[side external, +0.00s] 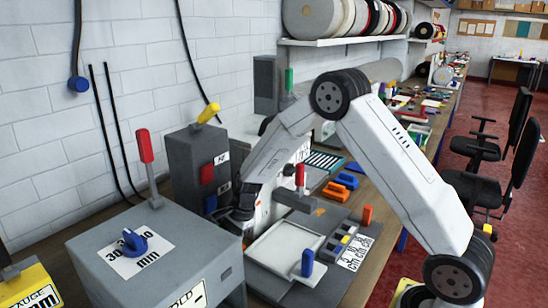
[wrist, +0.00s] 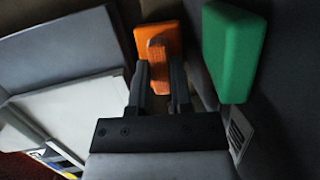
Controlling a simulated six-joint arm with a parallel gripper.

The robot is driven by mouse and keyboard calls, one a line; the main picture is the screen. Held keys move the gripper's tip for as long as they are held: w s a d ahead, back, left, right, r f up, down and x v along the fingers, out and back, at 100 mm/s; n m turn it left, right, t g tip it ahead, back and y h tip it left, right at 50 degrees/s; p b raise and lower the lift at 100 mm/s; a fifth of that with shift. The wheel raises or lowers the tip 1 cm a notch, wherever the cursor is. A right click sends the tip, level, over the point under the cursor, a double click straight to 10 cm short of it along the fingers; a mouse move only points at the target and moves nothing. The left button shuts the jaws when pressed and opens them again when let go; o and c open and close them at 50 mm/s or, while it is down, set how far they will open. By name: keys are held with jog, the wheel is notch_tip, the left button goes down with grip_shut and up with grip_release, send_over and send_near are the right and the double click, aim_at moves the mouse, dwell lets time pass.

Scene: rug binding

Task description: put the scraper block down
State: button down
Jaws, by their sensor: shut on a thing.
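In the wrist view my gripper (wrist: 159,78) has its two dark fingers on either side of an orange block (wrist: 145,37), apparently the scraper block. The block's upper part shows beyond the fingertips, and a lighter orange raised part lies between them. I cannot tell whether its underside touches a surface. In the side view the dark end of my arm is low beside the grey housing. The fingers and the held block cannot be made out there.
A green block (wrist: 233,50) stands close right of the orange one. A pale tray (wrist: 70,108) lies to the left; it also shows in the side view (side external: 280,250), with a blue upright piece (side external: 307,262) at its edge. Grey boxes (side external: 195,158) flank the arm.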

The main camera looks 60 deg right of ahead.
jog(key=shift+f, duration=0.3)
jog(key=c, duration=0.5)
grip_release()
jog(key=shift+c, duration=0.2)
jog(key=shift+f, duration=0.2)
jog(key=v, duration=0.7)
jog(key=shift+d+r, duration=0.15)
jog(key=shift+r, duration=0.25)
jog(key=shift+f, duration=0.15)
jog(key=shift+x, duration=3.65)
